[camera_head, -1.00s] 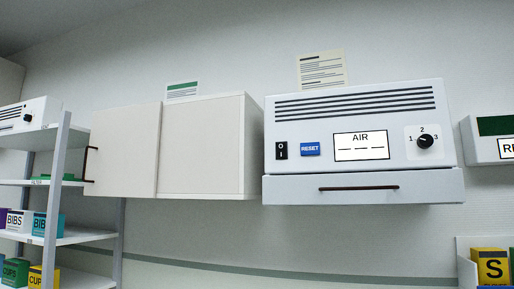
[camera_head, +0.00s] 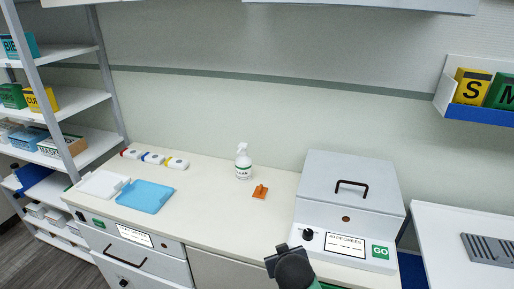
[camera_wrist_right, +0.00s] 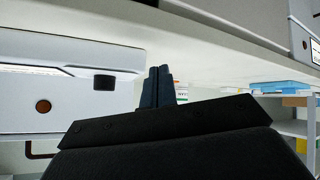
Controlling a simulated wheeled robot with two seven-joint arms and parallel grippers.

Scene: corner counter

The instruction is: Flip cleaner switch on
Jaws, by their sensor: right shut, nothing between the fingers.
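The AIR unit with the O/I switch is mostly out of the head view; only a pale underside (camera_head: 385,5) shows at the top edge, and its switch is hidden. A front panel at lower left has a small dark switch (camera_head: 80,216). I cannot tell which is the cleaner. My right gripper (camera_wrist_right: 161,75) is shut and empty, near the lidded machine in the upside-down wrist view. My left gripper is not in view.
On the counter (camera_head: 215,205) stand a spray bottle (camera_head: 243,165), an orange piece (camera_head: 260,191), a blue tray (camera_head: 145,196) and a white tray (camera_head: 102,184). Shelves (camera_head: 75,108) are at left. A lower white surface (camera_head: 455,225) is at right. The counter's middle is mostly clear.

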